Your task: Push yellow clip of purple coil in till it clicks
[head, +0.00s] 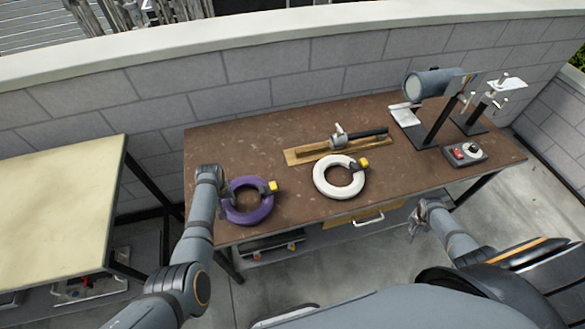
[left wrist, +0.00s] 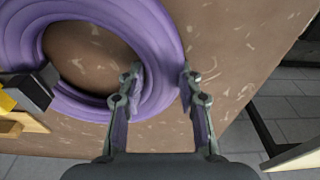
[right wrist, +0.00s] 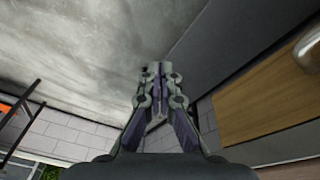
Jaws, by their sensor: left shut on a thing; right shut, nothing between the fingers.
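The purple coil (head: 247,212) lies at the left end of the brown table, and it fills the upper left of the left wrist view (left wrist: 115,25). Its yellow clip (head: 274,187) sits on a dark holder at the coil's right side; in the left wrist view the clip (left wrist: 7,100) is partly cut off at the left edge. My left gripper (head: 222,190) is shut on the coil's left side, with one fingertip on each side of the purple band (left wrist: 160,75). My right gripper (head: 416,215) is shut and empty, off the table's front edge; its fingers also show together in the right wrist view (right wrist: 160,72).
A white coil (head: 339,190) with a yellow clip lies right of the purple one. A tool on a wooden board (head: 300,155) lies behind. A lamp-like cylinder (head: 430,84), stands and a red-buttoned box (head: 465,153) occupy the right end. A drawer (head: 350,219) is below the table's front edge.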

